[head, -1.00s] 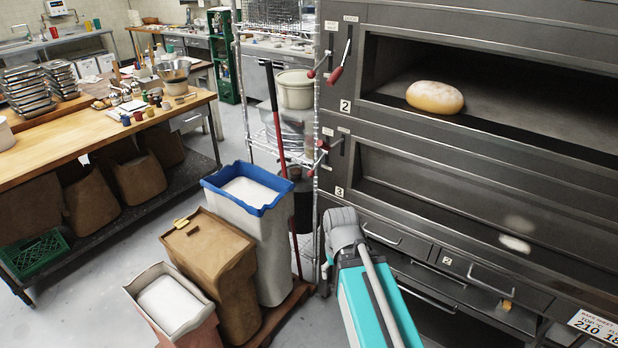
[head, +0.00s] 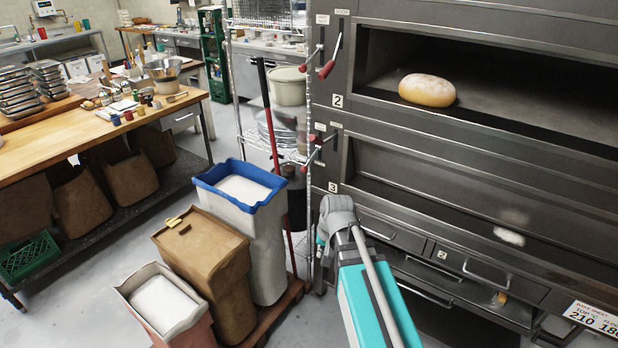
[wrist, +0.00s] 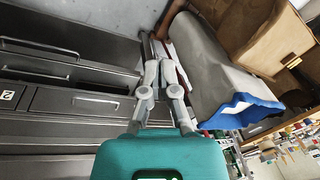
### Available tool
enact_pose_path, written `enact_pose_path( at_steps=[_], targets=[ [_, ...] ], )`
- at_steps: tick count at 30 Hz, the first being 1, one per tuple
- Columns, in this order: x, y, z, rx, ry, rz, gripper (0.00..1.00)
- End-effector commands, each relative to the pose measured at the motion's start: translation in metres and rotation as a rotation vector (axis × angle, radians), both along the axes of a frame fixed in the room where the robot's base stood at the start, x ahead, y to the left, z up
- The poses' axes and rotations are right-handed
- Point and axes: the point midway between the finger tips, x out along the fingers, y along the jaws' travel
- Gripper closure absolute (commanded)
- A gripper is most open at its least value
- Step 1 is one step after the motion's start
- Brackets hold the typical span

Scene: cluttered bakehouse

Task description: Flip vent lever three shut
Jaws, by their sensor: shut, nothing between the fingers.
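The deck marked 3 on the oven has small levers with red ends on its left post; lever three (head: 318,150) is among them, just above the 3 plate. Their labels are too small to read, and I cannot tell the lever's exact setting. My gripper (wrist: 160,48) shows in the wrist view with its grey fingers together and nothing between them. They point toward the gap between the oven drawers and the blue-rimmed bin. In the head view my arm stands below the deck 3 levers, and its fingers are hidden. I cannot pick out the lever in the wrist view.
Similar red-handled levers (head: 327,68) sit beside deck 2, above. A blue-rimmed bin (head: 213,178), a brown bin (head: 235,265) and a red-handled pole (head: 272,130) stand left of my arm, near a wire rack. A loaf (head: 427,90) lies in deck 2.

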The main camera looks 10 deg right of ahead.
Motion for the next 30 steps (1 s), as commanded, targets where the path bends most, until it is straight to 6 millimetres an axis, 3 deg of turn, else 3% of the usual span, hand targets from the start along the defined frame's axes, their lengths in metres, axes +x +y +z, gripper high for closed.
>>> enact_pose_path(
  at_steps=[1,11,21,27,30],
  targets=[
    [0.021,0.000,-0.008,0.038,-0.021,-0.057,1.00],
    [0.135,-0.008,-0.017,0.381,-0.141,-0.523,1.00],
    [0.247,-0.046,-0.011,0.803,-0.176,-1.008,1.00],
    [0.297,-0.077,-0.003,1.040,-0.157,-1.245,1.00],
    [0.313,-0.089,0.000,1.127,-0.144,-1.326,1.00]
  ],
)
